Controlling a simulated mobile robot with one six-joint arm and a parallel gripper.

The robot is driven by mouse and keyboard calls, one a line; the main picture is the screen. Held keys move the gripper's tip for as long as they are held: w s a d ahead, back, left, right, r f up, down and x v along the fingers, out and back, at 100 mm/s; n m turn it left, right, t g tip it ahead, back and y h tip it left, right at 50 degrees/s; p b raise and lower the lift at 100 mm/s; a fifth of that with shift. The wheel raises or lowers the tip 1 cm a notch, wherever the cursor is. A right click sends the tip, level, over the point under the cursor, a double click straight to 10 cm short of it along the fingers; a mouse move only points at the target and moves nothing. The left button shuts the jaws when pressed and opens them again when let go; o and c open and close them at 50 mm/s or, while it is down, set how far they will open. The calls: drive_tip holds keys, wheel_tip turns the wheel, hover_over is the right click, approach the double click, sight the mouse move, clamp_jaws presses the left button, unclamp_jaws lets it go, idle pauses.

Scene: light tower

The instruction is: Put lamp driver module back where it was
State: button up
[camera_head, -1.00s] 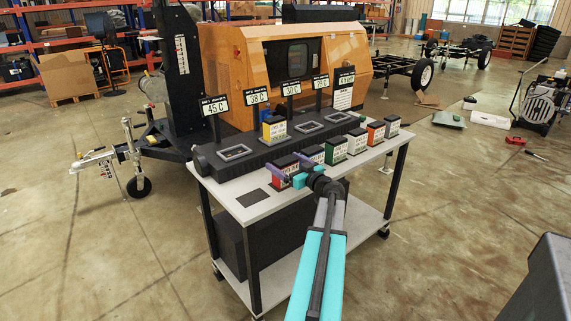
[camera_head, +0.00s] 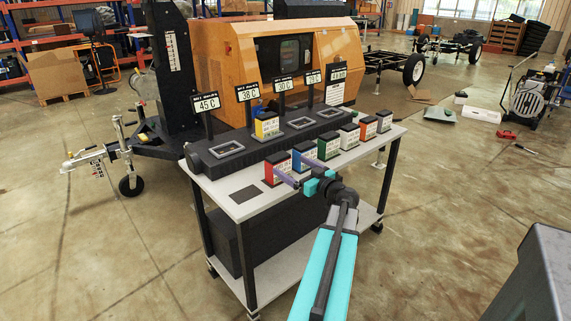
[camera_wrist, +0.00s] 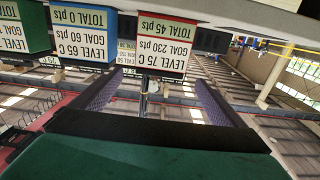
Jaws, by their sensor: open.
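I cannot tell by look which block is the lamp driver module. A red module (camera_head: 277,168) stands at the left end of the row on the cart's front; its label in the wrist view (camera_wrist: 167,46) reads LEVEL 75 C. A blue module (camera_head: 304,157) stands to its right. My gripper (camera_head: 288,168) is open in front of these two. In the wrist view the red label lies between the purple fingers, beyond the tips, with nothing gripped. The black rack (camera_head: 212,160) on the cart holds a yellow module (camera_head: 267,125); other framed slots look empty.
Temperature signs (camera_head: 207,102) stand up behind the rack.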

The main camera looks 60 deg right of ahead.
drive_tip(key=v, duration=0.3)
drive_tip(key=shift+s+a, duration=0.1)
drive_tip(key=shift+s, duration=0.1)
idle(0.8)
